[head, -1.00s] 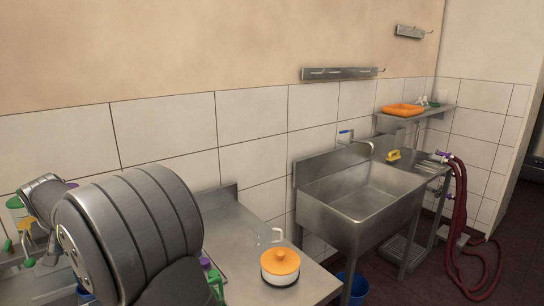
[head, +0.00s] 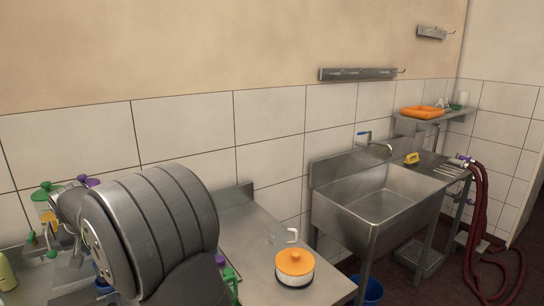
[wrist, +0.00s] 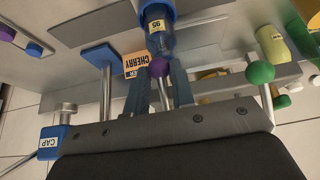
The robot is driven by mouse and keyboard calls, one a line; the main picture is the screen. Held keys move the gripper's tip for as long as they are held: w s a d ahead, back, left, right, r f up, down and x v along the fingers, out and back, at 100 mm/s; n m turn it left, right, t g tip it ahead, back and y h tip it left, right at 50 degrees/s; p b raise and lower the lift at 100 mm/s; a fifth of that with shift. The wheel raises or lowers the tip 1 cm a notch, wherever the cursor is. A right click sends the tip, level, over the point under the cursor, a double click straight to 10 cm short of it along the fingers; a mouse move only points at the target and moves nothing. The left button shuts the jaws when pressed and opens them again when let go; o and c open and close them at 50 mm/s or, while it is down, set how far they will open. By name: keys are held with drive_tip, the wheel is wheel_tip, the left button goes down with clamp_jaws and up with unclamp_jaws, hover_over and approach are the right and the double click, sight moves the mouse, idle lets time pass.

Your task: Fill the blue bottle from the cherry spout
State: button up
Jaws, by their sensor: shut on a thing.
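The cherry spout itself cannot be made out. In the head view my own arm hides the bottle and most of the gripper.
A blue block marked CAP (wrist: 50,142), a blue pad (wrist: 97,56) and green balls (wrist: 260,72) surround the gripper. In the head view, a green-lidded container (head: 45,195) stands far left.

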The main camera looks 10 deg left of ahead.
drive_tip(key=shift+f, duration=1.2)
drive_tip(key=shift+f, duration=0.1)
idle(5.2)
wheel_tip(320, 180, up, 4)
drive_tip(key=shift+r, duration=0.15)
drive_tip(key=o, duration=0.9)
drive_tip(key=shift+r, duration=0.15)
drive_tip(key=shift+r, duration=0.1)
drive_tip(key=shift+s+d+f+v, duration=0.1)
drive_tip(key=shift+v, duration=1.3)
drive_tip(key=shift+s+d+f+v, duration=0.1)
drive_tip(key=shift+v, duration=1.3)
drive_tip(key=shift+s+d+f+v, duration=0.1)
drive_tip(key=shift+s+v, duration=0.05)
drive_tip(key=shift+v, duration=1.25)
